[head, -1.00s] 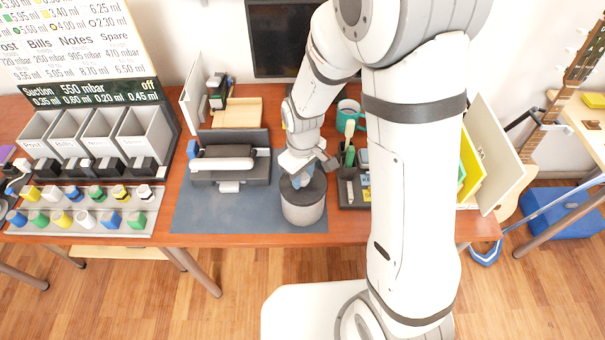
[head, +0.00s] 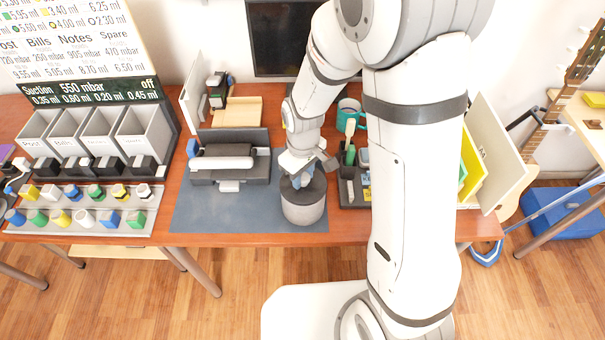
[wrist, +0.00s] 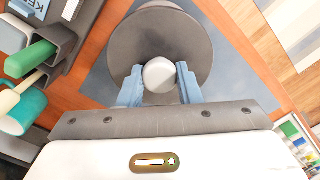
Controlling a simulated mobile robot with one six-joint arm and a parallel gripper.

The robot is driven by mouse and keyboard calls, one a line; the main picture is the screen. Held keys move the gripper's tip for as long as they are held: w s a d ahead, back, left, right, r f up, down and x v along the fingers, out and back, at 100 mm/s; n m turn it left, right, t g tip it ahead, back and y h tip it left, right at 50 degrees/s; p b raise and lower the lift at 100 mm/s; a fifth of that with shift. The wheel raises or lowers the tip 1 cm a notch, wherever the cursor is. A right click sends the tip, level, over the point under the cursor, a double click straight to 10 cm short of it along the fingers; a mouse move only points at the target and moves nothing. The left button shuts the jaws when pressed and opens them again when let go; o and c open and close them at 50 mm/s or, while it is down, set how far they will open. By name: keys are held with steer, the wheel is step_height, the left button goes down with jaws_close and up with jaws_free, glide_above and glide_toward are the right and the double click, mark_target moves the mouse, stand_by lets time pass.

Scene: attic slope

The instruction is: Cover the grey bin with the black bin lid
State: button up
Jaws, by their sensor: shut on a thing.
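The grey bin (head: 303,210) stands upright on the dark blue mat near the front edge of the desk. The black bin lid (head: 291,190) lies at the top of the bin; in the wrist view the lid (wrist: 190,40) shows as a dark round disc with a pale knob (wrist: 159,74). My gripper (head: 303,178) is over the bin, and in the wrist view its blue fingers (wrist: 160,86) are shut on the lid's knob. The lid hides the bin's opening, and I cannot tell whether it is fully seated on the rim.
A dark machine with a white roller (head: 222,158) stands left of the bin. A desk organiser (head: 346,190) with pens is close on the right, with a teal mug (head: 349,110) behind it. The blue mat (head: 215,212) is clear left of the bin.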

steer(key=shift+f+b, duration=0.25)
steer(key=shift+b, duration=0.05)
stand_by(0.4)
steer(key=o, duration=1)
steer(key=shift+o, duration=0.2)
step_height(320, 180, up, 8)
steer(key=shift+f, duration=0.1)
steer(key=s+d+r+m+t, duration=0.3)
steer(key=s+d+r+m, duration=0.5)
steer(key=s+d+r, duration=0.4)
steer(key=shift+s, duration=0.35)
